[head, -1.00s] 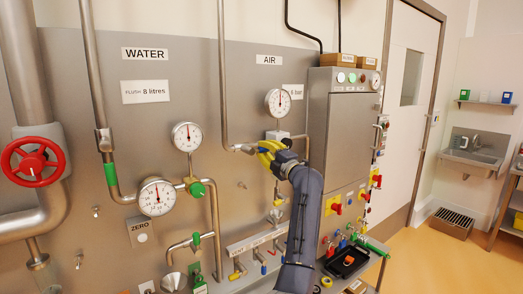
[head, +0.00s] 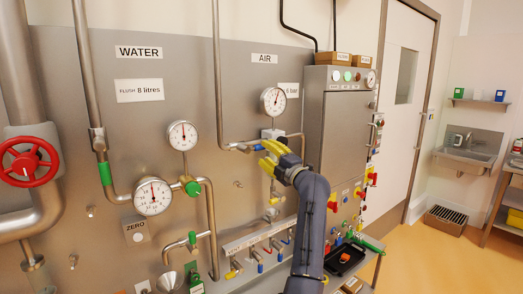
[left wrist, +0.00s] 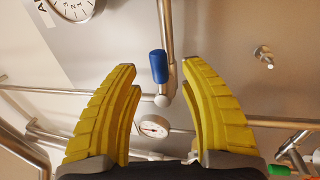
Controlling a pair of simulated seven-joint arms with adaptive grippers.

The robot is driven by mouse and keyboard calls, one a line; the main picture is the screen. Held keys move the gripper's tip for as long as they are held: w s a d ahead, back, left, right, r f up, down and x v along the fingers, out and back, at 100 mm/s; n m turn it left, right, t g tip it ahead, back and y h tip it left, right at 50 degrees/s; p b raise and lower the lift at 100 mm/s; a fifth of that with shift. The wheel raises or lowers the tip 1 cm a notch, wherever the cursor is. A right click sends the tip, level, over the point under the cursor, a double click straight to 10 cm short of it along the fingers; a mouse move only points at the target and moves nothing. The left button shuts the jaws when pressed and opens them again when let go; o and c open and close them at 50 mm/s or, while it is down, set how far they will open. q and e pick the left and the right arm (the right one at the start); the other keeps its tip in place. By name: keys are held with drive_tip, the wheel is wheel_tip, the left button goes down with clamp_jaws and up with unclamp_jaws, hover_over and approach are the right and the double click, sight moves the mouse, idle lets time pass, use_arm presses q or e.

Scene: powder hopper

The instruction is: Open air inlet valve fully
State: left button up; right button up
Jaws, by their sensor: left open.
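My left gripper (head: 266,156) has yellow fingers and is just right of the handle in the head view. In the left wrist view its fingers (left wrist: 160,72) are spread wide with nothing between them, apart from the handle. My right gripper is in neither view.
The air gauge (head: 272,101) hangs above the gripper, and a steel cabinet (head: 340,125) stands to its right. Below is a rail (head: 255,240) with several small coloured valves. A black tray (head: 345,260) sits at lower right. Steel pipes run close to the fingers.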

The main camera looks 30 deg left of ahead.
use_arm(q)
drive_tip(key=v, duration=0.8)
idle(0.4)
